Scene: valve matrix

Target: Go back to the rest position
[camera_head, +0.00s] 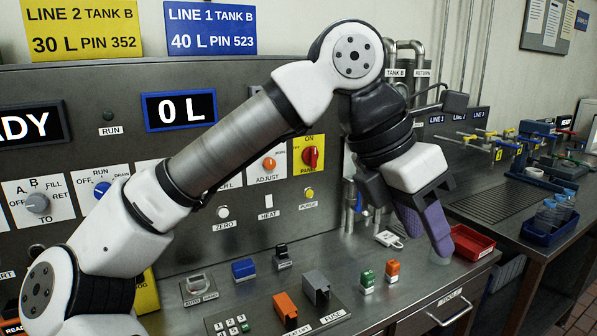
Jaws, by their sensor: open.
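My arm reaches across the control panel (80,150) from lower left to upper centre, then bends down. My gripper (434,240) hangs at the right end of the panel, its purple fingers pointing down above the counter near the red tray (472,243).
Below my arm, the counter holds an orange block (291,310), a grey block (316,286), a blue block (243,269) and small capped blocks (392,270). A white tag (389,239) lies left of the gripper. Valve pipes and a side bench (487,207) stand at right.

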